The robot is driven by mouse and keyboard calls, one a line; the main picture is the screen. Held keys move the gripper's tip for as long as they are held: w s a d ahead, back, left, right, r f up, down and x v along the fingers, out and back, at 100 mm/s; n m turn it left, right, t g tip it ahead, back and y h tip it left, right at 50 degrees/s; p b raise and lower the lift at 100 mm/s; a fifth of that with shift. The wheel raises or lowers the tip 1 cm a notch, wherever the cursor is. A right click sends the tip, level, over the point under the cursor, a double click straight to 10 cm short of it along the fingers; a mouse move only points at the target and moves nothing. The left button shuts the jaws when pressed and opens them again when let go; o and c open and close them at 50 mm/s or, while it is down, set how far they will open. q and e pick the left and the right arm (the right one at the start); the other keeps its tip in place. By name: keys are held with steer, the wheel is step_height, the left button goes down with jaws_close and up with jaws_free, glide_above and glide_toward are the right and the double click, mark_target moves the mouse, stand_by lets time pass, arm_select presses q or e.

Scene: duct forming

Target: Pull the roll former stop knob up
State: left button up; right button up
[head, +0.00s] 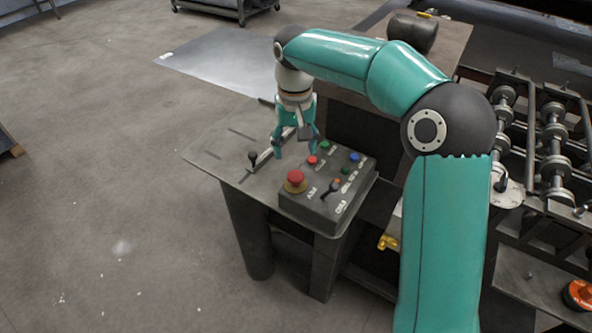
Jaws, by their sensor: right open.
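A grey control box (325,205) stands on the table. A large red mushroom knob (296,178) on a yellow collar sits at its near left corner. I cannot tell from its height whether this knob is pressed in or raised. My right gripper (297,152) points down, open and empty, just behind the mushroom knob and above the back left of the box. Its fingers are apart from the knob. A smaller red button (312,160) sits close to the right fingertip. My left gripper is out of view.
Green and blue buttons and a small black lever (334,186) share the box top. A black-knobbed lever (253,158) stands left of the gripper on the table (215,158). Roller shafts (555,145) stand at the right. An orange-red knob (578,293) shows at the lower right.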

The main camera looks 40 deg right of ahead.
mark_target(295, 174)
step_height(295, 174, down, 8)
steer(key=shift+s, duration=0.1)
stand_by(0.4)
jaws_close()
